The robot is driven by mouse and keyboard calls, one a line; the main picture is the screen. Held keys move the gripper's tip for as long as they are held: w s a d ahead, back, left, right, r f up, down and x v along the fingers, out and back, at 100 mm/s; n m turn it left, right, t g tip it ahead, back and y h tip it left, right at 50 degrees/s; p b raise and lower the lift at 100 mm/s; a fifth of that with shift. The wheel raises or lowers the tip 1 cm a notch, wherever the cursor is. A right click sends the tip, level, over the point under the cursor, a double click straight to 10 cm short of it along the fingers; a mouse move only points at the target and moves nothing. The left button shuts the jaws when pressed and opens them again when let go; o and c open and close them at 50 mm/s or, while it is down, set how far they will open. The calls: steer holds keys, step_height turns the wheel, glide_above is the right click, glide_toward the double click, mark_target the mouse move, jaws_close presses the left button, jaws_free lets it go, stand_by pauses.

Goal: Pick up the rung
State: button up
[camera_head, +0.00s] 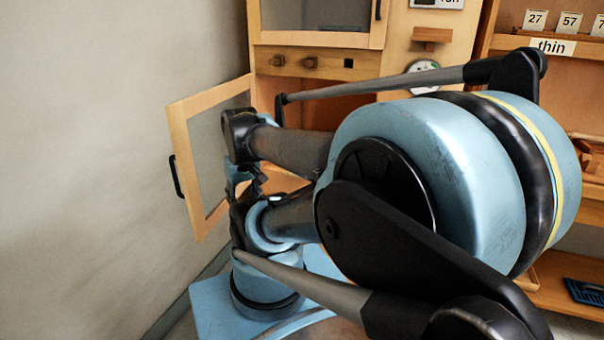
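I cannot make out a rung for certain in the head view; my own arm covers the middle and right of the picture. What looks like my gripper (246,188) is a small dark part left of centre, in front of the open cabinet door. It is small and partly hidden by my arm links, so I cannot tell whether its fingers are open or shut. I see nothing clearly held in it.
A wooden cabinet (400,65) stands behind my arm, its lower glazed door (200,160) swung open to the left. Shelves with number cards (570,22) and a "thin" label (553,46) are at right. A dark blue tray (584,291) lies low right. A bare wall is left.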

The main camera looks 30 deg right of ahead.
steer(key=w+d+r+n+g, duration=0.1)
steer(key=w+d+r+n, duration=0.2)
steer(key=w+d, duration=0.5)
steer(key=w+d+r+n, duration=0.2)
steer(key=w+d, duration=0.5)
steer(key=w, duration=0.2)
steer(key=w+d+f+n, duration=0.1)
steer(key=d+f, duration=0.2)
steer(key=d, duration=0.5)
steer(key=w+d+f+n, duration=0.2)
steer(key=d+f, duration=0.1)
steer(key=d, duration=0.5)
steer(key=w+d+f+n+y, duration=0.1)
steer(key=w+d+f, duration=0.1)
steer(key=d, duration=0.6)
steer(key=shift+w+f+n, duration=0.15)
steer(key=shift+f+n, duration=0.15)
steer(key=shift+f, duration=0.25)
steer(key=shift+d+f, duration=0.35)
steer(key=shift+d, duration=0.05)
steer(key=shift+a+f, duration=0.15)
steer(key=shift+f, duration=3.5)
jaws_close()
